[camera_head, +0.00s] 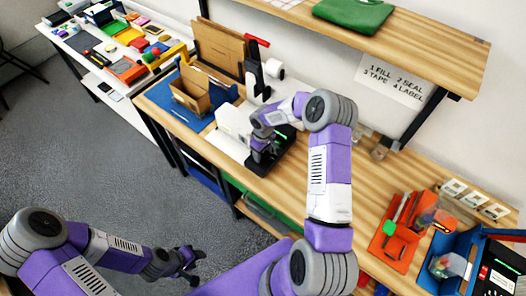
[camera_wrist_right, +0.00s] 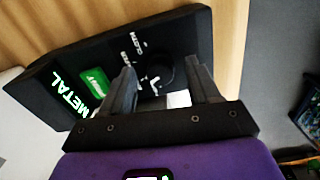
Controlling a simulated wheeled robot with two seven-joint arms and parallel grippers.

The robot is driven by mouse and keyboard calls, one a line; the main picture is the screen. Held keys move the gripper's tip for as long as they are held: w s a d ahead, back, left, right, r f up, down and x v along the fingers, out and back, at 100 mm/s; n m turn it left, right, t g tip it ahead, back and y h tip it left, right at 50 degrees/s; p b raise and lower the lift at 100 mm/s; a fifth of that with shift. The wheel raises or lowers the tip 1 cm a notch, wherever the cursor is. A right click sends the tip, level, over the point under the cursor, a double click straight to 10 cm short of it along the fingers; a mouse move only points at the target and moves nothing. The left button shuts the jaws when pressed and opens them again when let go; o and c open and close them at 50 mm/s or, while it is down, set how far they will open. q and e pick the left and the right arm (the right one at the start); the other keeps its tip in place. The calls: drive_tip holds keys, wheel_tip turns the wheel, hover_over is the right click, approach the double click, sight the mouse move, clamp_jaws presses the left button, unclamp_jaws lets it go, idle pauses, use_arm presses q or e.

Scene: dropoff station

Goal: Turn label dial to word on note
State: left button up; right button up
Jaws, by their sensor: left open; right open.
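A black label device (camera_wrist_right: 45,95) fills much of the right wrist view. It bears the lit word METAL, a green button (camera_wrist_right: 95,83) and a dark round dial (camera_wrist_right: 160,72) with small white words around it, mostly too small or tilted to read. My right gripper (camera_wrist_right: 163,85) is open, its fingers on either side of the dial; I cannot tell whether they touch it. In the head view the device (camera_head: 292,160) is partly hidden under my right gripper (camera_head: 262,157). My left gripper (camera_head: 193,268) is open and empty, low over the floor. I cannot identify the note with its word.
A white box-shaped machine (camera_head: 233,122) stands beside the label device. An open cardboard box (camera_head: 196,92) sits on a blue mat behind. A wall sign (camera_head: 392,80) lists fill, seal, tape, label.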

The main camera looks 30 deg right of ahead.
drive_tip(key=c, duration=1)
drive_tip(key=shift+w+f+m+b, duration=0.1)
drive_tip(key=shift+m+b, duration=0.8)
drive_tip(key=shift+b, duration=0.35)
drive_tip(key=shift+m+b, duration=1.2)
drive_tip(key=m+b, duration=0.1)
drive_tip(key=m, duration=0.1)
drive_tip(key=shift+m+b, duration=0.3)
drive_tip(key=shift+b, duration=0.05)
drive_tip(key=shift+m+b, duration=0.65)
drive_tip(key=shift+m, duration=0.75)
drive_tip(key=o, duration=1)
